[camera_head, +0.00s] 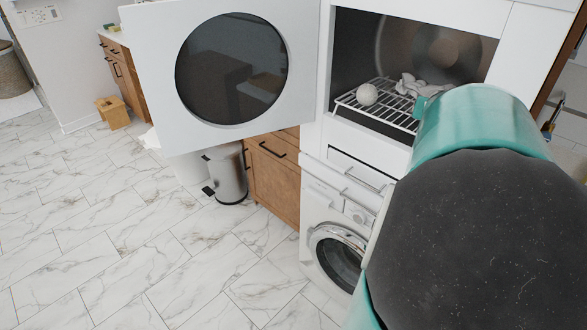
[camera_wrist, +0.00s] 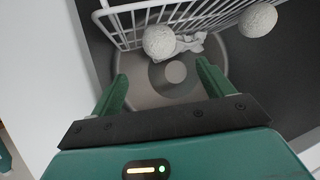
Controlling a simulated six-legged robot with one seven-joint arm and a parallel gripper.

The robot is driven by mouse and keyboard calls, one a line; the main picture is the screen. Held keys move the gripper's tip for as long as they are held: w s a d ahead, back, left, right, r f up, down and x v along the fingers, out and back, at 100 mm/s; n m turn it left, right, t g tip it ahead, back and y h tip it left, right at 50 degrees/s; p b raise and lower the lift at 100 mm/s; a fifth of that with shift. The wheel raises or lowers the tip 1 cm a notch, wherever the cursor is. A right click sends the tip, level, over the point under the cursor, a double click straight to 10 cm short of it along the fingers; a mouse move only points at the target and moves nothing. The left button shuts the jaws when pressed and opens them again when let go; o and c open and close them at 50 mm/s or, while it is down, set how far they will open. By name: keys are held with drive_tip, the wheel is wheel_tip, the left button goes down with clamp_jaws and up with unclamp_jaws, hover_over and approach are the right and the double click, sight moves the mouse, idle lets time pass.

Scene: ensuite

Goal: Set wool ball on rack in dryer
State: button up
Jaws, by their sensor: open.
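The dryer (camera_head: 340,118) stands open at the upper right of the head view, with its round-windowed door (camera_head: 300,60) swung out to the left. A wire rack (camera_head: 385,118) lies inside it. A pale wool ball (camera_head: 367,94) sits on the rack's left part. The wrist view looks upside down and shows the rack (camera_wrist: 215,14) along the top. It shows two pale balls: one wool ball (camera_wrist: 160,42) just beyond my fingertips, apparently on the rack, and another ball (camera_wrist: 258,20) further right. My gripper (camera_wrist: 162,70) is open and empty; my arm hides it in the head view.
A crumpled white cloth (camera_head: 412,86) lies on the rack; in the wrist view it shows behind the nearer ball. Below are a washing machine (camera_head: 335,230) and a wooden cabinet (camera_head: 272,170). A pedal bin (camera_head: 228,172) stands left. The marble floor (camera_head: 130,230) is clear.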

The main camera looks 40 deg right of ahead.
drive_tip(key=w+a+f+n+t+y, duration=0.1)
drive_tip(key=w+a+n+y, duration=0.3)
drive_tip(key=a, duration=1)
drive_tip(key=w+a+f+n+t+y, duration=0.1)
drive_tip(key=w+a+f+n+y, duration=0.15)
drive_tip(key=w+a, duration=0.8)
drive_tip(key=s+a+f+n+y, duration=0.1)
drive_tip(key=s+a, duration=0.3)
drive_tip(key=a, duration=0.4)
drive_tip(key=s+a+f+n+g+y, duration=0.1)
drive_tip(key=s+a+f+n+y, duration=0.1)
drive_tip(key=a, duration=0.7)
drive_tip(key=s+a+f+n+g+y, duration=0.1)
drive_tip(key=s+a+f+n+y, duration=0.1)
drive_tip(key=s+a, duration=0.4)
drive_tip(key=a+n, duration=0.1)
drive_tip(key=a, duration=0.2)
drive_tip(key=shift+s, duration=0.3)
drive_tip(key=shift+a+n, duration=0.1)
drive_tip(key=shift+n, duration=0.15)
drive_tip(key=c, duration=0.9)
drive_tip(key=shift+d, duration=0.2)
drive_tip(key=shift+c, duration=0.3)
